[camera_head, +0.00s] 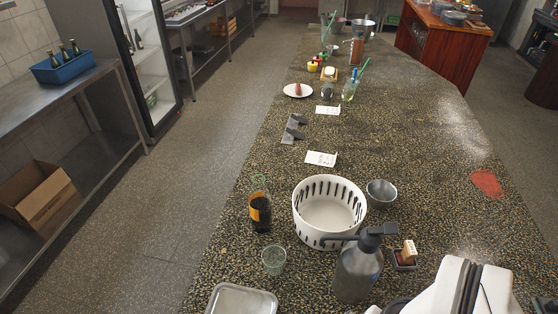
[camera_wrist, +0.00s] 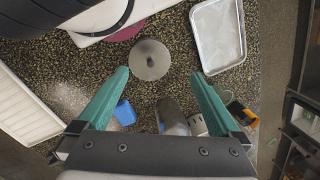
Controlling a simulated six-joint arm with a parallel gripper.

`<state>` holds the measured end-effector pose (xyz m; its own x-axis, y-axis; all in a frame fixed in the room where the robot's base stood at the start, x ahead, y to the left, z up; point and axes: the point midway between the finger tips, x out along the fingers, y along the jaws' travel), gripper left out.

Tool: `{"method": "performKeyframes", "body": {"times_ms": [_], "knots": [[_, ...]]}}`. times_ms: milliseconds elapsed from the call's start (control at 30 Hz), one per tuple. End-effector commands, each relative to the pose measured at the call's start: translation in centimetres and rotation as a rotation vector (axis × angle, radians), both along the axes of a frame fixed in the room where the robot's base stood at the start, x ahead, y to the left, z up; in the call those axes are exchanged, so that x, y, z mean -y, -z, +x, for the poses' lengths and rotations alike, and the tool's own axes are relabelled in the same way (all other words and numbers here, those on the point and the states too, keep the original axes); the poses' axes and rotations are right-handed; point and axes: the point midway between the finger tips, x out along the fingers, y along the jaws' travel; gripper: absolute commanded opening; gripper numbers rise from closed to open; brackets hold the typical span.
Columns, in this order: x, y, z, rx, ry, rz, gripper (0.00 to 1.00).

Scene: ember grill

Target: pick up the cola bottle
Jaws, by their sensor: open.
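The cola bottle (camera_head: 260,212), dark with an orange label and a clear neck, stands upright on the speckled counter, left of a white slotted basket (camera_head: 329,212). In the wrist view a dark shape with an orange patch, likely the cola bottle (camera_wrist: 241,115), shows beyond the right finger, partly hidden. My gripper (camera_wrist: 160,75) is open, its two teal fingers wide apart with nothing held between them. It is apart from the bottle, which lies off to the right of the fingers. The gripper does not show in the head view.
A glass (camera_head: 273,260) stands close in front of the bottle, and a metal tray (camera_head: 242,300) lies nearer. A grey pump dispenser (camera_head: 357,272) and metal bowl (camera_head: 381,193) flank the basket. Paper cards (camera_head: 321,159) lie beyond. The counter's left edge is near the bottle; its right side is mostly clear.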

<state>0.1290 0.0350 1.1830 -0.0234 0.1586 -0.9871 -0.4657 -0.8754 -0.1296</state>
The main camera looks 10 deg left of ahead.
Motion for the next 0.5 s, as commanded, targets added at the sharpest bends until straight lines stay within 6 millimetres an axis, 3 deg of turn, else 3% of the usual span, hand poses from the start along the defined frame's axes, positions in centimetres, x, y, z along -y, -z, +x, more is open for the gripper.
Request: {"method": "performKeyframes", "body": {"times_ms": [100,233,333,433,500], "knots": [[0.3,-3.9,0.3,0.004,-0.049,-0.026,1.00],[3.2,-2.8,4.4,-0.039,-0.656,-0.328,1.00],[3.2,-3.0,9.4,-0.071,-1.139,-0.555,1.00],[0.1,-3.6,15.2,-0.118,-1.652,-0.803,1.00],[-4.3,-3.9,19.0,-0.164,-2.021,-1.000,1.00]]}}
